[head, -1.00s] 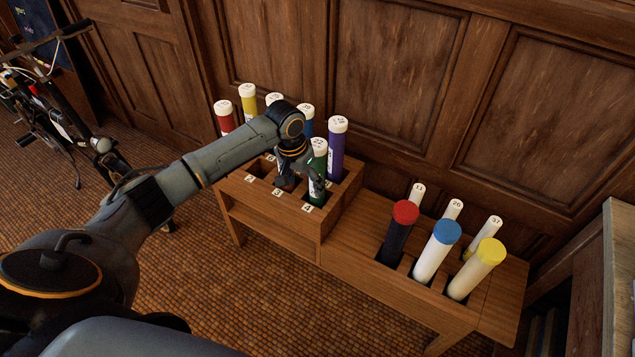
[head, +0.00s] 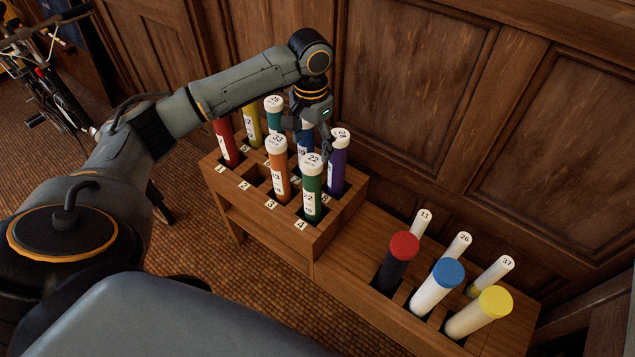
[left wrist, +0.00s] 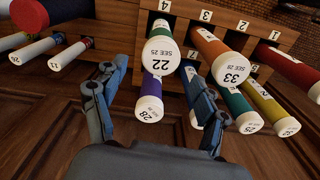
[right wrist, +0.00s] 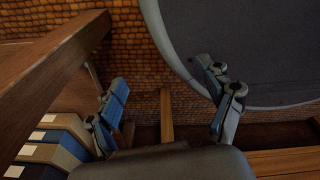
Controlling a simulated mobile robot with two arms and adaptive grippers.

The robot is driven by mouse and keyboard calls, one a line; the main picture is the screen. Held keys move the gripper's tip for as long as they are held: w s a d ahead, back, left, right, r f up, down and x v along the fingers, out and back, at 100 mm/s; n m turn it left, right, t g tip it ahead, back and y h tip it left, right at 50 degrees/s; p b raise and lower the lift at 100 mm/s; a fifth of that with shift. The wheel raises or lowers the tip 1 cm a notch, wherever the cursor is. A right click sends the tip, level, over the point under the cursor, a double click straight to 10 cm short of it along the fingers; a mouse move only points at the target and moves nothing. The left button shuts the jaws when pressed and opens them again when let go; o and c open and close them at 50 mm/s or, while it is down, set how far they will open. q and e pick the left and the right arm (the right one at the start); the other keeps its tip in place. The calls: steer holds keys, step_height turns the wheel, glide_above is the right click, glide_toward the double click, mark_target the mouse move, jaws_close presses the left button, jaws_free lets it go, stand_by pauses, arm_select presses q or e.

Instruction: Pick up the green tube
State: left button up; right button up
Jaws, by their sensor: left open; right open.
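The green tube (head: 312,190), with a white cap marked 22, stands upright in the front slot labelled 4 of the wooden rack (head: 318,235). My left gripper (head: 322,140) is open and empty, just behind and above it in the head view, near the blue and purple tubes. In the left wrist view the green tube's cap (left wrist: 161,58) shows between the spread fingers of the left gripper (left wrist: 152,92), beyond their tips. A teal-green tube (head: 274,117) stands in the back row. My right gripper (right wrist: 165,85) is open and empty, away from the rack.
An orange tube (head: 277,172) marked 33 stands left of the green one. A purple tube (head: 337,170) and a blue tube (head: 304,143) are close behind. Red (head: 226,142) and yellow (head: 251,123) tubes stand further left. A lower bench (head: 362,280) holds several capped tubes at right.

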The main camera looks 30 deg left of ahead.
mark_target(311, 163)
arm_select(q)
steer(key=f, duration=0.6)
steer(key=shift+s, duration=0.25)
steer(key=f, duration=0.4)
steer(key=shift+w+a+f, duration=0.1)
steer(key=shift+w+f, duration=0.1)
steer(key=shift+f, duration=0.6)
arm_select(e)
steer(key=shift+s+a+f, duration=0.1)
steer(key=shift+s+f, duration=0.05)
steer(key=shift+s, duration=0.25)
steer(key=shift+s+a+f, duration=0.1)
steer(key=shift+s, duration=0.3)
arm_select(q)
steer(key=shift+c, duration=1)
jaws_close()
arm_select(e)
steer(key=shift+s+d, duration=0.15)
steer(key=shift+s, duration=0.05)
